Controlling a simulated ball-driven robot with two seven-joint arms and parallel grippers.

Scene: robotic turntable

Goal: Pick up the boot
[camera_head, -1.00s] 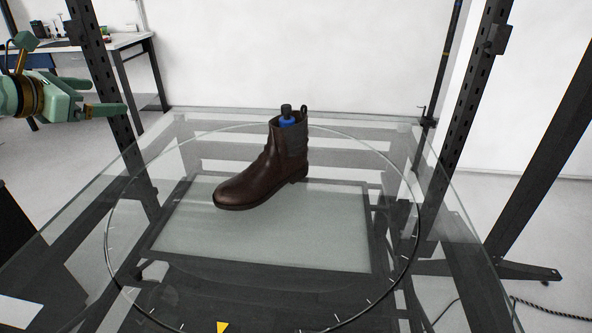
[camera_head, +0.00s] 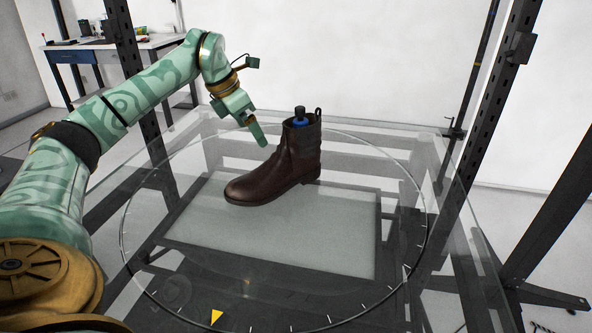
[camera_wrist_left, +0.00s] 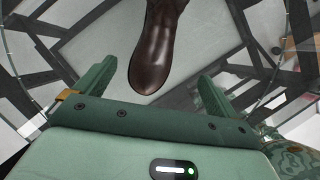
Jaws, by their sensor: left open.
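A dark brown ankle boot (camera_head: 276,172) stands upright on the glass turntable (camera_head: 150,262), its toe pointing left. A black and blue piece (camera_head: 300,118) sticks out of its top opening. My left gripper (camera_head: 257,135) is above and to the left of the boot's shaft, apart from it. In the left wrist view the boot's toe (camera_wrist_left: 154,62) lies ahead of the gap between the two open fingers of my left gripper (camera_wrist_left: 152,85). Nothing is held. The rest of the boot is cut off there. My right gripper is not in view.
Dark frame posts (camera_head: 497,115) rise at the right and at the left behind my arm. A yellow triangle (camera_head: 217,317) marks the turntable's front. A workbench (camera_head: 115,48) stands at the back left. The glass around the boot is clear.

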